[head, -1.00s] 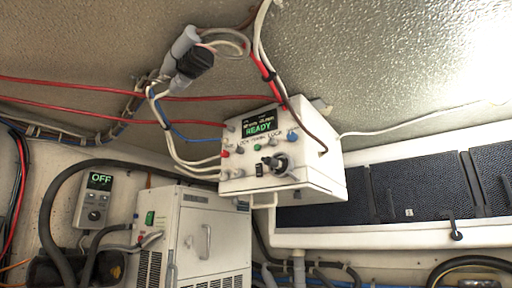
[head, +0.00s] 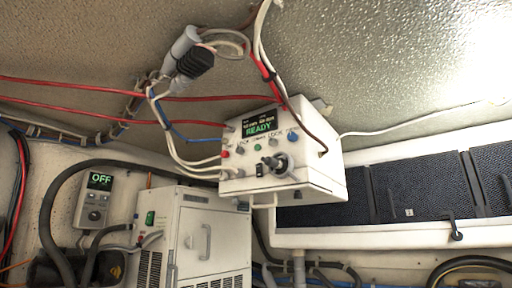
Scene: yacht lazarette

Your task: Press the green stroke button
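A white control box (head: 312,178) hangs at the centre of the head view, with its display (head: 259,127) reading READY in green. Below the display is a row of small controls. The green button (head: 257,147) sits near the middle of that row. A red button (head: 226,154) is at the left end and a blue one (head: 292,137) at the right. A dark round knob or connector (head: 278,162) and a small black switch (head: 260,170) sit below. The small labels are too blurred to read with certainty. Neither of my grippers is in view.
Red, white and brown cables (head: 266,75) run over and beside the box. A white cabinet unit (head: 208,235) stands below left, and a small controller reading OFF (head: 94,199) is on the wall. Dark mesh panels (head: 415,188) are at right. The space before the box's face looks clear.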

